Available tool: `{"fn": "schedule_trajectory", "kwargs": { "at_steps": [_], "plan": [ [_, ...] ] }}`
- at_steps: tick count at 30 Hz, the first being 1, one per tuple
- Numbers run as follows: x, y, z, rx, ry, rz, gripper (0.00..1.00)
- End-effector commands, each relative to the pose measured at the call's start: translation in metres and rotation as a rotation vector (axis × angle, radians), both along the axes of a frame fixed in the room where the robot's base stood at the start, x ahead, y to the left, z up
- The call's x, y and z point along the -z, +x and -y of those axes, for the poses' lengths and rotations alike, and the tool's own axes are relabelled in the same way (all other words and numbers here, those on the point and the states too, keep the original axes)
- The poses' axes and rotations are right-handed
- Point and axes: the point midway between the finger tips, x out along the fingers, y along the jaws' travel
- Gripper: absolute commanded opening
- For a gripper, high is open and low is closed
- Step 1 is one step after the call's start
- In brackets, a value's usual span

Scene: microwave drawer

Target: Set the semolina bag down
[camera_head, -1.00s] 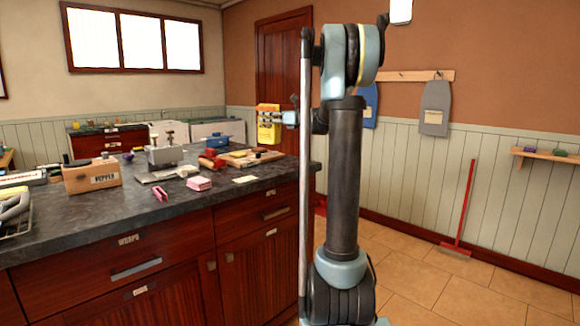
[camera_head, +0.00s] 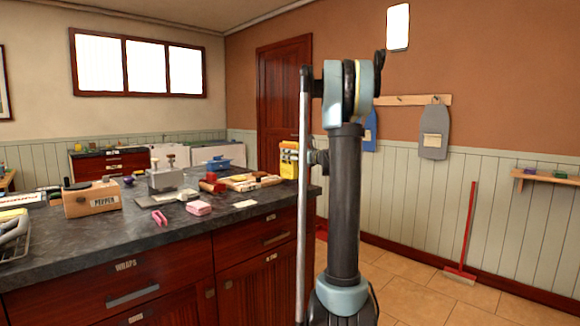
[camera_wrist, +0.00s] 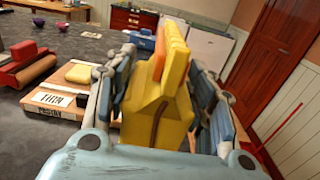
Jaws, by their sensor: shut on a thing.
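The semolina bag (camera_wrist: 158,112) is a yellow bag, seen large between the two fingers in the wrist view. My gripper (camera_wrist: 165,95) is shut on it, one finger on each side. My gripper is mostly hidden behind the arm in the head view.
A wooden board with small items (camera_head: 250,184) lies left of the bag. A red roller-like object (camera_wrist: 25,68) is also left of it. Bare counter lies at the front.

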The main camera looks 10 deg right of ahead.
Motion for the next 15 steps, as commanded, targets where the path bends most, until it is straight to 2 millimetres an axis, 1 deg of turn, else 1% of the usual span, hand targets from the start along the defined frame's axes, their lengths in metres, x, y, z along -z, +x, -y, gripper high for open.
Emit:
{"fn": "schedule_trajectory", "kwargs": {
  "at_steps": [9, 11, 15],
  "plan": [
    [0.035, 0.0, 0.001, 0.001, 0.001, 0.001, 0.0],
    [0.038, 0.0, 0.001, 0.001, 0.001, 0.001, 0.0],
    [0.039, 0.0, 0.001, 0.001, 0.001, 0.001, 0.0]
  ]
}}
